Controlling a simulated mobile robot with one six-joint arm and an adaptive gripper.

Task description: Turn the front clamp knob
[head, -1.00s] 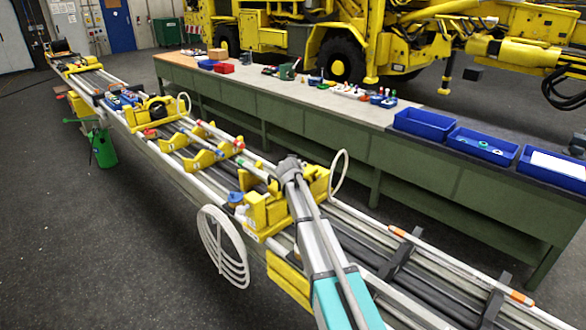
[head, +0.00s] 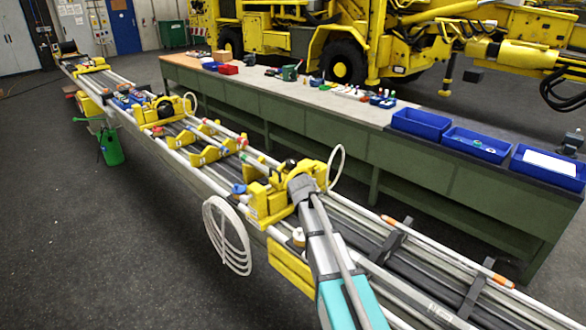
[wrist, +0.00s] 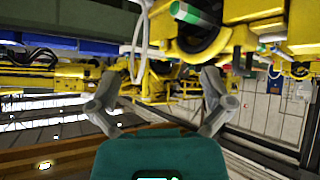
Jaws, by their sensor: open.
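The front yellow clamp assembly (head: 262,203) sits on the long rail beam in the head view. It has a black round part (head: 288,167) on top and a blue knob (head: 238,188) at its left. I cannot tell for sure which part is the clamp knob. My gripper (head: 300,186) is right beside the clamp's right side and hides part of it. In the wrist view my gripper (wrist: 160,105) has its fingers spread wide with nothing between them. Beyond them are yellow clamp parts, a black round part (wrist: 200,38) and a green-ended cylinder (wrist: 185,12).
A white wire hoop (head: 228,235) hangs at the beam's front side and another (head: 337,165) stands behind the clamp. A green workbench (head: 420,165) with blue bins (head: 475,146) runs behind the beam. Open floor (head: 90,230) lies at the left front.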

